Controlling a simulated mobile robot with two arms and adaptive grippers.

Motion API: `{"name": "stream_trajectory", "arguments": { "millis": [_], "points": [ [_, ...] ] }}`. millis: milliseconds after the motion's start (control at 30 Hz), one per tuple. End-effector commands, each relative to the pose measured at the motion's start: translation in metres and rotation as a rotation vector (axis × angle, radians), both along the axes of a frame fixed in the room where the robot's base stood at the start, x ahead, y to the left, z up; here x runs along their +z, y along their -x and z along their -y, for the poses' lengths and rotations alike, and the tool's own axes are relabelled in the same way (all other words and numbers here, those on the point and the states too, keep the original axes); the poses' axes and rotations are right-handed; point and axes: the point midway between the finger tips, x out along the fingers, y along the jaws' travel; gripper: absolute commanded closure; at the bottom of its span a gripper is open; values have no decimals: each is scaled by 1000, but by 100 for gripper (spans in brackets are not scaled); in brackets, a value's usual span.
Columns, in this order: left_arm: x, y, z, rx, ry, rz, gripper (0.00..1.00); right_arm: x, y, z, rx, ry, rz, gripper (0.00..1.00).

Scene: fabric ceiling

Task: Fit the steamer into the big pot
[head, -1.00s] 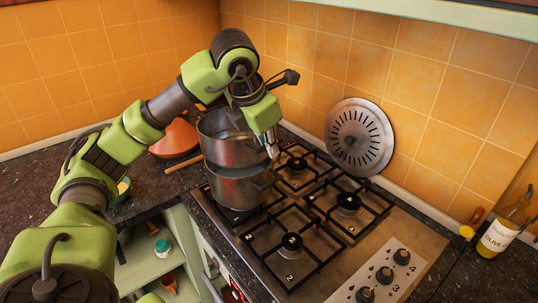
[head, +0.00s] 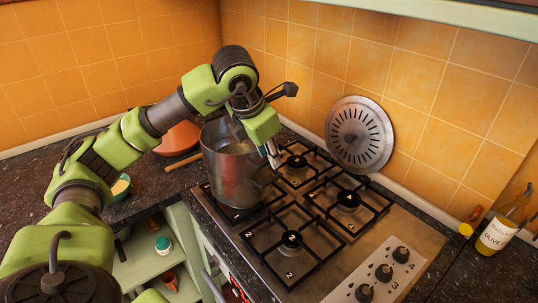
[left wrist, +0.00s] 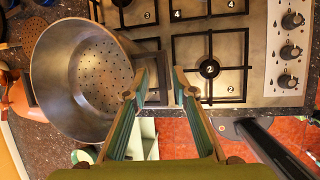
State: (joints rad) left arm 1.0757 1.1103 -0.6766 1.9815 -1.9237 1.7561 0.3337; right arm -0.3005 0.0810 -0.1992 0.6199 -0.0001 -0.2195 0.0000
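My left gripper (head: 273,154) is at the right side of the rim, pointing down. My right gripper is out of view.
The black stove grates (head: 310,210) are empty beside the pot. A slotted round metal lid (head: 359,135) leans on the tiled wall. An orange vessel (head: 178,138) stands behind the pot to the left, and an olive oil bottle (head: 495,236) at the far right.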

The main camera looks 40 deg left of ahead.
Motion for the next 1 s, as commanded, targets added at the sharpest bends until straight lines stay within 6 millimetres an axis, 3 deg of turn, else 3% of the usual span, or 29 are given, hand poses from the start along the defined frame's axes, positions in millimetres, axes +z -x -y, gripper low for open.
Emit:
{"name": "stream_trajectory", "arguments": {
  "millis": [400,500,700,1000],
  "points": [
    [77,34,4,-1,0,8,75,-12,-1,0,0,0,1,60],
    [92,40,3,0,-1,6,75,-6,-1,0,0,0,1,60],
    [103,46,4,0,0,2,75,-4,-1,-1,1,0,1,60],
    [103,47,4,0,-1,1,75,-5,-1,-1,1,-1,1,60]
  ]
}}
